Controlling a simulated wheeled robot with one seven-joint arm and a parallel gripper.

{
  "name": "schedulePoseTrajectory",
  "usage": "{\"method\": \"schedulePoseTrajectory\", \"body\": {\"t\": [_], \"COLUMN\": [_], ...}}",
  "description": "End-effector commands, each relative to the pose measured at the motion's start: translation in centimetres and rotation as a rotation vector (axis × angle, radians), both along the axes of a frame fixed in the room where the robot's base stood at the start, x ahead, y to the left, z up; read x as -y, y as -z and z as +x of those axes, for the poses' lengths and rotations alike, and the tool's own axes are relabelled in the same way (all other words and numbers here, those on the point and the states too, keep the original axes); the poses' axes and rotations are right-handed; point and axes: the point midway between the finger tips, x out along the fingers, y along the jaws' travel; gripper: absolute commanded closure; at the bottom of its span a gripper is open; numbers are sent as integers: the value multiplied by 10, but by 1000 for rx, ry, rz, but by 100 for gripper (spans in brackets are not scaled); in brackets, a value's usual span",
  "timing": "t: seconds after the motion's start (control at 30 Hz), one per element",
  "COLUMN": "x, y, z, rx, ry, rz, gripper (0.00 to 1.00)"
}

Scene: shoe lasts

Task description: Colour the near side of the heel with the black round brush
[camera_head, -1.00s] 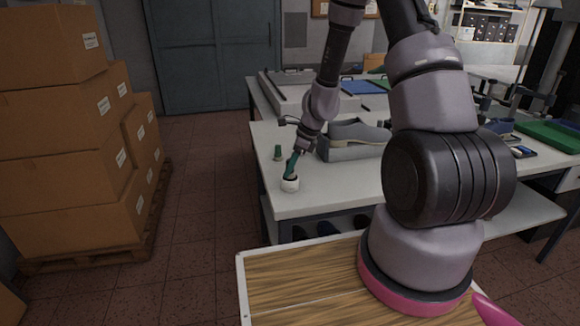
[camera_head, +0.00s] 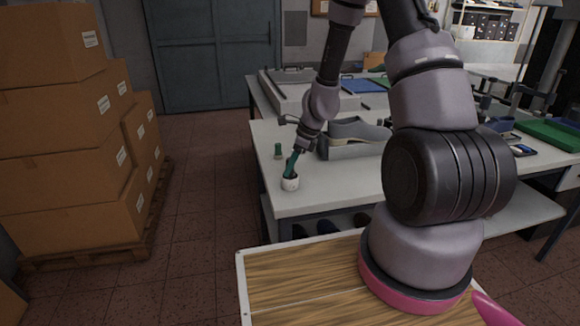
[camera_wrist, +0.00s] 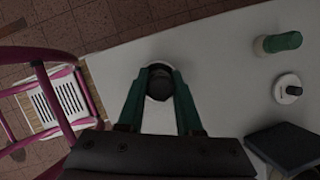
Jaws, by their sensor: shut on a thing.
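My gripper (camera_head: 290,176) points down at a small white cup (camera_head: 290,185) near the left front corner of the white table. In the wrist view its two green fingers (camera_wrist: 158,82) close on a dark round thing (camera_wrist: 158,88), which I take for the black round brush. The brush is mostly hidden by the fingers and cup in the head view. A grey shoe (camera_head: 358,130) rests on a grey block-like support (camera_head: 352,150) to the right of my gripper; I cannot make out clearly which end is the heel. Part of it is hidden by my arm.
A green bottle (camera_head: 278,151) stands left of my gripper; it also shows in the wrist view (camera_wrist: 278,42). A second white round pot with a dark top (camera_wrist: 288,88) is close to it. Cardboard boxes (camera_head: 70,150) are stacked at left. The table front (camera_head: 335,188) is bare.

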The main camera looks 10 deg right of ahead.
Motion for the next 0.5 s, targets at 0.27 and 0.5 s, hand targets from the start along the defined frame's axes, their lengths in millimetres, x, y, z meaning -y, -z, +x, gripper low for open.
{"method": "schedulePoseTrajectory", "body": {"t": [0.27, 0.5], "x": [0, 0], "y": [-2, -22], "z": [-1, 0], "rx": [-1, 0], "ry": [-1, -1], "rz": [-2, -1], "gripper": [100, 100]}}
